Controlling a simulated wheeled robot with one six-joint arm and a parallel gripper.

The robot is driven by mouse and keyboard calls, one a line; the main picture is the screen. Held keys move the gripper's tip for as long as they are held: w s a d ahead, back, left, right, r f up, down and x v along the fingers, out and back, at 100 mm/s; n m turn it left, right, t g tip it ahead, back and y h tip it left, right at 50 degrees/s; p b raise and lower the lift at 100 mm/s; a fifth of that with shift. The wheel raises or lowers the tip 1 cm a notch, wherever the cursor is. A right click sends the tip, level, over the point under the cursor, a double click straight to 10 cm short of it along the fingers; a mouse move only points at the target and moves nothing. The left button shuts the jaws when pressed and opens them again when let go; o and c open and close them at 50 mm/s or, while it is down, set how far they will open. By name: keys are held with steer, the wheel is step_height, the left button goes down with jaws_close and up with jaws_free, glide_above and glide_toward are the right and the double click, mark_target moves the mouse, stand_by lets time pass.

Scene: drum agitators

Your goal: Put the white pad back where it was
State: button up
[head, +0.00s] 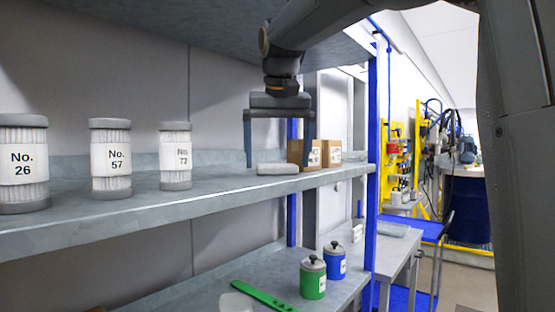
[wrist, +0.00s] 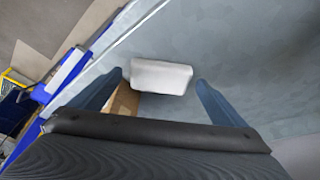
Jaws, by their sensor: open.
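The white pad (head: 277,169) lies flat on the upper grey shelf, near its front edge and left of the cardboard boxes. My gripper (head: 279,160) is above the shelf with its jaws pointing down. It is open, with nothing held. In the wrist view the white pad (wrist: 161,77) lies beyond and between the two spread fingertips (wrist: 160,82), with visible gaps on both sides. I cannot tell how far the fingertips are above the shelf.
Labelled white canisters No. 26 (head: 23,163), No. 57 (head: 110,161) and one marked 73 (head: 175,156) stand on the shelf at left. Cardboard boxes (head: 313,153) stand close right of my gripper. A blue post (head: 372,180) bounds the shelf. Green (head: 313,280) and blue (head: 335,262) jars stand below.

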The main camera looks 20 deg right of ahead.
steer(key=v, duration=0.6)
steer(key=shift+r+b, duration=0.35)
steer(key=shift+b, duration=0.1)
steer(key=shift+s, duration=0.2)
